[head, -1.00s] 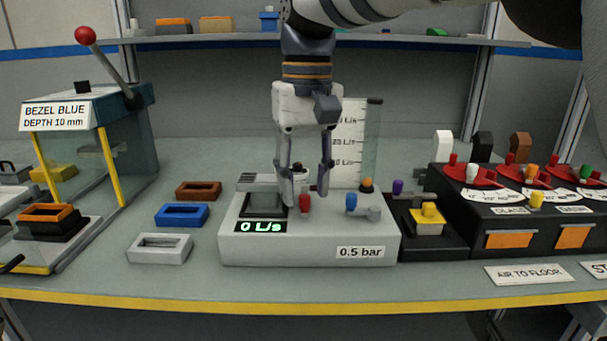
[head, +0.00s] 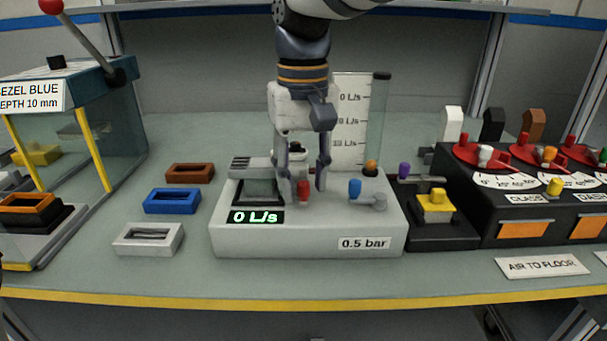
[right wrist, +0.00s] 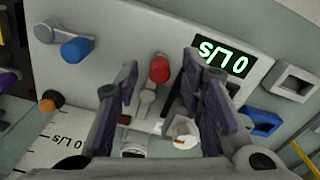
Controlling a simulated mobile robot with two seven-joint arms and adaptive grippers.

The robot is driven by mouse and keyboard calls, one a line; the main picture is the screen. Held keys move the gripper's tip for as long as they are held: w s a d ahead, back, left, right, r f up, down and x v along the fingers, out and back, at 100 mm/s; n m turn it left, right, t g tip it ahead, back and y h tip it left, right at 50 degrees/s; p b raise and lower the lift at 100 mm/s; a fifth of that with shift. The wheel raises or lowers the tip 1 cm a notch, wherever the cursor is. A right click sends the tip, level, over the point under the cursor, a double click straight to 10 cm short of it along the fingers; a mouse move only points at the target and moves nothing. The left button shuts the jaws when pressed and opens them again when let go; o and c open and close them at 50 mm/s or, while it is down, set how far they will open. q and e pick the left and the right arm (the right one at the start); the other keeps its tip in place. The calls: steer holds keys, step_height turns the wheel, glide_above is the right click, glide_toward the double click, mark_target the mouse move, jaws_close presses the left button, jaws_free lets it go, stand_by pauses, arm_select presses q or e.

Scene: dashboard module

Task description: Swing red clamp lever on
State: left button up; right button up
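The red clamp lever (head: 303,191) is on top of the pale test box (head: 290,237), right of the dark square pad (head: 258,193). In the right wrist view, its red knob (right wrist: 159,69) ends a short grey arm. My right gripper (head: 304,190) points down over the box with its fingers apart and nothing held. In the right wrist view, the knob shows between the fingertips (right wrist: 162,78), with gaps on both sides; I cannot tell whether the tips reach its height. My left gripper is not in view.
A blue-knobbed lever (head: 355,188) stands right of the red one. A clear tube (head: 378,120) and scale card (head: 349,115) rise behind. Brown, blue and grey bezels (head: 148,239) lie left. The green display (head: 256,217) reads 0 L/s.

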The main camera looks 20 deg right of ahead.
jaws_close()
steer(key=shift+d, duration=0.1)
steer(key=n, duration=0.1)
steer(key=d+n, duration=0.1)
steer(key=n, duration=0.2)
steer(key=d+n, duration=0.1)
steer(key=n, duration=0.2)
steer(key=shift+w+d+n, duration=0.1)
steer(key=shift+d+n, duration=0.2)
steer(key=shift+d, duration=0.05)
steer(key=n, duration=0.1)
steer(key=d+n, duration=0.1)
steer(key=n, duration=0.1)
steer(key=w+n, duration=0.1)
steer(key=n, duration=0.1)
steer(key=shift+w+d, duration=0.1)
steer(key=shift+d, duration=0.25)
steer(key=shift+w+d+n, duration=0.15)
steer(key=shift+w+n, duration=0.1)
steer(key=shift+n, duration=0.65)
steer(key=shift+w+d+n, duration=0.15)
steer(key=shift+w+n, duration=0.15)
steer(key=shift+n, duration=0.6)
steer(key=shift+w+d+n, duration=0.15)
steer(key=shift+w+n, duration=0.1)
steer(key=shift+n, duration=0.65)
